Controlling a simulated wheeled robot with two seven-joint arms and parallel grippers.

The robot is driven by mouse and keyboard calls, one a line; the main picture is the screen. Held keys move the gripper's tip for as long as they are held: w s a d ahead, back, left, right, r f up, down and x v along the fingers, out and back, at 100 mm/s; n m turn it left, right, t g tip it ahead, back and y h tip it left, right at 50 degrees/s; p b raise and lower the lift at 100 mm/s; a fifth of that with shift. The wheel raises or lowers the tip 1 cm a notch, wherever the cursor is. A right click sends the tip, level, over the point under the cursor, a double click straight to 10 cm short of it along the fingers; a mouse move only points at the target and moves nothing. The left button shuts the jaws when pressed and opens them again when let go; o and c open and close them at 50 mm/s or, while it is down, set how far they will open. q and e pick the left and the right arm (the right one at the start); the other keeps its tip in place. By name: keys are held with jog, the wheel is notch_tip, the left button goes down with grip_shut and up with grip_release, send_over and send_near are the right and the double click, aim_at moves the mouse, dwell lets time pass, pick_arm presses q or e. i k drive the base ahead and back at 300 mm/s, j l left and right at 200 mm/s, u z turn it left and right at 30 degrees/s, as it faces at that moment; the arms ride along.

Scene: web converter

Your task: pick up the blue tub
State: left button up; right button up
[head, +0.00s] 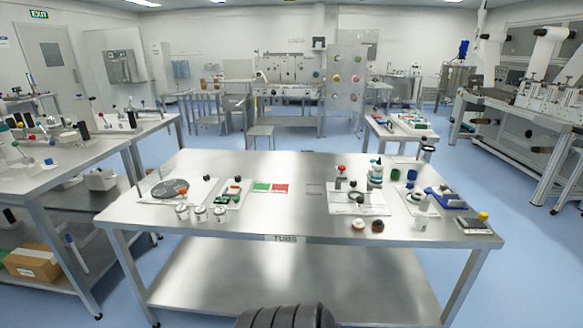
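A steel table labelled TUBS (190,240) stands in front of me in the head view. I cannot make out for certain which thing on it is the blue tub. A blue item (447,199) lies at the table's right end, and a smaller blue piece shows just left of it. Several small white tubs (200,214) stand near the front left edge; any blue on them is too small to tell. Neither of my grippers is in view.
White trays with small parts lie on the table, and a dark block with a yellow knob (474,224) sits at its right corner. The table's front middle is clear. A cluttered bench (60,155) stands left, and a large machine (530,110) stands right. Blue floor lies between.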

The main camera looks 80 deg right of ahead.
aim_at(412, 175)
jog(key=z, duration=1)
jog(key=k+z, duration=0.1)
jog(key=z, duration=1.4)
jog(key=l+z, duration=0.1)
jog(key=z, duration=0.4)
jog(key=l+z, duration=0.1)
jog(key=z, duration=0.4)
jog(key=k, duration=0.05)
